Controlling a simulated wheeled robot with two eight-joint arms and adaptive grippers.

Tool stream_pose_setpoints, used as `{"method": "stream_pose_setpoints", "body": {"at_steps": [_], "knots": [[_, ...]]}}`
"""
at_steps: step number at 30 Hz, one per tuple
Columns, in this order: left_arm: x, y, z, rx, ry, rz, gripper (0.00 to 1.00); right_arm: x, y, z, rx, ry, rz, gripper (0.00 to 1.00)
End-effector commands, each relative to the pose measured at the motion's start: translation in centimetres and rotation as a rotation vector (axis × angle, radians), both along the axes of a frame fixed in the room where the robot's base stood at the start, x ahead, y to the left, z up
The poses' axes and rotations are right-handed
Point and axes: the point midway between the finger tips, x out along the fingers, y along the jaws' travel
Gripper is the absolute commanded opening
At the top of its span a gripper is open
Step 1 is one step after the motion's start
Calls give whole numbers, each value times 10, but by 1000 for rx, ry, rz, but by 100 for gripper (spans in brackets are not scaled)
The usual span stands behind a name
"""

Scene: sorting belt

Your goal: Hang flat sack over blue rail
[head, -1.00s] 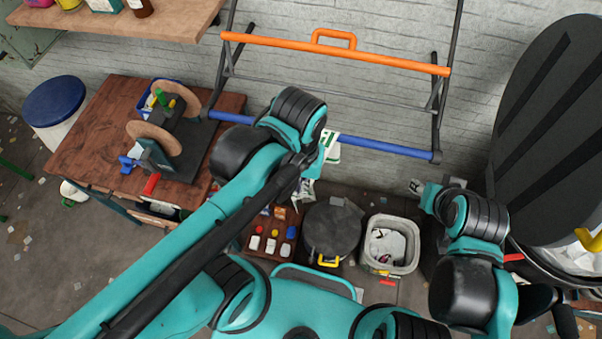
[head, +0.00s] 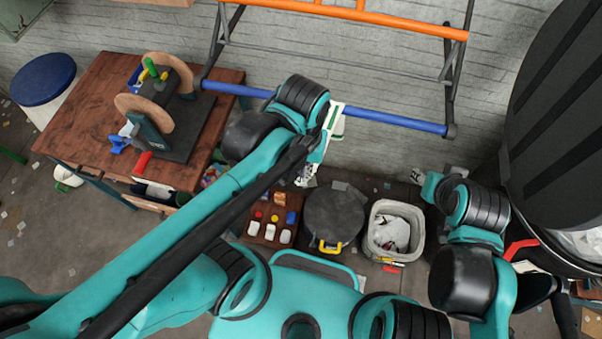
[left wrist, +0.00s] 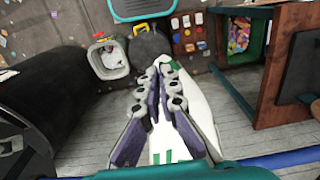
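The flat sack (head: 335,122) is white with green marks. In the head view it shows beside my left wrist and crosses in front of the blue rail (head: 392,119). My left gripper (head: 307,176) is partly hidden by its arm. In the left wrist view its fingers (left wrist: 163,66) are closed together on the sack, which shows between and to the right of them (left wrist: 198,98). The blue rail also shows there at the lower right edge (left wrist: 292,159). Whether the sack touches the rail is unclear. My right gripper (head: 417,177) is small and apart from the rail; its opening is unclear.
An orange rail (head: 410,23) runs above the blue one on the dark frame. A wooden bench (head: 95,120) with a clamp fixture stands left. Below are a round dark lidded bin (head: 335,212), a grey bin (head: 372,244) and a tray of small items (head: 258,232). A large black drum is right.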

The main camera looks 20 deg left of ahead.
Motion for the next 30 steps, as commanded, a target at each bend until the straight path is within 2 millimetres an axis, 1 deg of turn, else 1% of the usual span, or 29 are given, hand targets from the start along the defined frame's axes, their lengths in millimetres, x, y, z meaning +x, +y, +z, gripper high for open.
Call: {"method": "stream_pose_setpoints", "body": {"at_steps": [1,3,9,15,21,30], "knots": [[3,0,-13,0,0,1,0,0,0,-12,0,0,0,40],[7,1,-22,0,0,1,0,0,0,-20,0,0,0,40],[17,1,-49,0,0,1,0,0,0,-44,0,0,0,40],[25,2,-68,0,0,0,0,0,0,-60,0,0,0,40],[29,2,-76,0,0,0,0,0,0,-67,0,0,0,40],[29,2,-76,0,0,0,0,0,0,-66,0,0,0,40]]}}
